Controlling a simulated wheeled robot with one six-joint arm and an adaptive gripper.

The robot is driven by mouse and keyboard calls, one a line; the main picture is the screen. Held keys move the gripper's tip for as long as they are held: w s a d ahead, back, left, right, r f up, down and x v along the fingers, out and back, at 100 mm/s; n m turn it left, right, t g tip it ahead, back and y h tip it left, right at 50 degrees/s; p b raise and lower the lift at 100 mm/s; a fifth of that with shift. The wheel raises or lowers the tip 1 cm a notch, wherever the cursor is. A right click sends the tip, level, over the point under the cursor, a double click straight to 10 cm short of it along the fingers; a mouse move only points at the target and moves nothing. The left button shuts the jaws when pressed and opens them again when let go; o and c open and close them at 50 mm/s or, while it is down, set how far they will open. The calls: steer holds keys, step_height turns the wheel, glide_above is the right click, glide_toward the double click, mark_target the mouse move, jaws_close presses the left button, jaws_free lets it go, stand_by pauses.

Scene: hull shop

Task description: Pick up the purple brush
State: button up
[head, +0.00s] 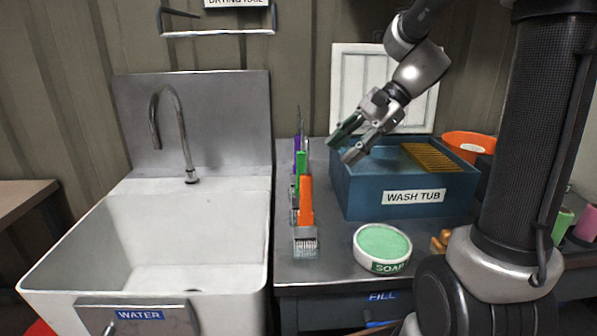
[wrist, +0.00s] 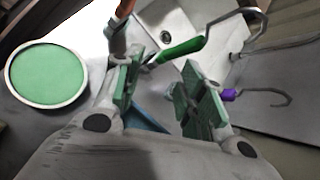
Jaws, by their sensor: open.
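The purple brush (head: 299,146) stands at the back of a row on the metal counter, behind a green brush (head: 301,164) and an orange brush (head: 306,202). Its lower part is hidden by them. In the wrist view its purple handle (wrist: 229,95), with a wire hook, shows just right of the right finger, partly covered by it. The green handle (wrist: 181,49) and orange handle (wrist: 124,9) show farther up. My gripper (head: 349,143) is open and empty, right of the brushes and over the left edge of the wash tub. It also shows in the wrist view (wrist: 165,88).
A blue wash tub (head: 410,199) with an orange-brown ribbed board (head: 432,157) stands right of the brushes. A soap dish (head: 383,263) sits in front of it. A white sink (head: 55,262) with a tall tap (head: 158,119) lies left. A drying rail (head: 218,33) hangs above.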

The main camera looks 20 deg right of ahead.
mark_target(297, 145)
steer(key=w+f+m+t+y, duration=0.2)
steer(key=w+m+y, duration=0.4)
steer(key=w, duration=0.7)
steer(key=shift+m+h, duration=0.5)
steer(key=shift+h, duration=0.1)
steer(key=x, duration=0.8)
steer(key=shift+w+a+r, duration=0.1)
steer(key=shift+a+r, duration=0.05)
jaws_close()
